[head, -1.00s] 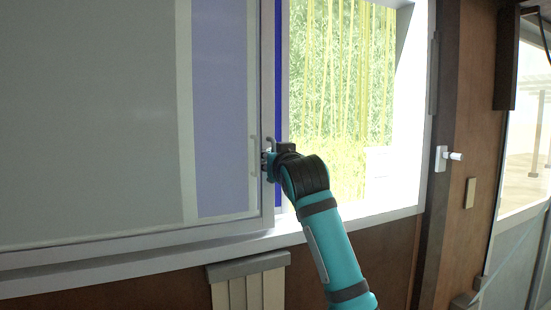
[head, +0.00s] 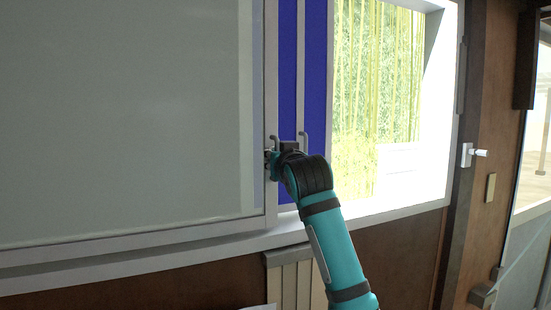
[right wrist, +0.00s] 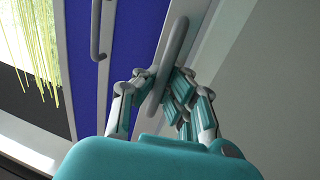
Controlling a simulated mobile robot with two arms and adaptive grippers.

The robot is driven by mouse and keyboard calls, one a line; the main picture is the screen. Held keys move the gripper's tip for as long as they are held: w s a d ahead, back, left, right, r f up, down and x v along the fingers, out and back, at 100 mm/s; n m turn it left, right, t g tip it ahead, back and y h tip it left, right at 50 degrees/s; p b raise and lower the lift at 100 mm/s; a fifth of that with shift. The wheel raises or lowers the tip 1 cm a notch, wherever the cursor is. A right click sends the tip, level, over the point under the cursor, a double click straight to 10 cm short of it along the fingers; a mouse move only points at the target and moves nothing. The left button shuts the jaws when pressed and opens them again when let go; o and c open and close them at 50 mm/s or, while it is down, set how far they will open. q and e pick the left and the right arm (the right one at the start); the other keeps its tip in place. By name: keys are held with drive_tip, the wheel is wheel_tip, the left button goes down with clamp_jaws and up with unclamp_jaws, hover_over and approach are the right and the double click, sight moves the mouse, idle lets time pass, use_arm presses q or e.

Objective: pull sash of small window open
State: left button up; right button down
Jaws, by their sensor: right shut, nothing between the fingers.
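The window's front sash is a large frosted grey pane (head: 120,110) in a light grey frame, filling the left of the head view. Its upright handle (right wrist: 180,40) is a grey bar on the sash's right edge stile. My right gripper (head: 272,157) is at this handle in the head view. In the right wrist view its fingers (right wrist: 158,88) are shut with nothing gripped, close by the handle's lower end; whether they touch it I cannot tell. Beside the sash edge a blue strip (head: 316,100) shows behind it. My left gripper is not in view.
A second handle (head: 303,140) stands just right of my gripper; it also shows in the right wrist view (right wrist: 95,40). The bright opening with bamboo (head: 380,75) lies further right. A white sill (head: 400,212) runs below. A white knob (head: 480,154) is on the brown wall.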

drive_tip(key=c, duration=2.1)
unclamp_jaws()
drive_tip(key=shift+f, duration=0.2)
drive_tip(key=o, duration=0.5)
drive_tip(key=shift+d+r, duration=0.1)
drive_tip(key=shift+r, duration=0.05)
drive_tip(key=shift+c, duration=0.2)
drive_tip(key=shift+s, duration=0.1)
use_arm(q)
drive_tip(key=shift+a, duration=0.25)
use_arm(e)
drive_tip(key=s+d, duration=0.2)
drive_tip(key=s, duration=0.9)
drive_tip(key=shift+s, duration=0.4)
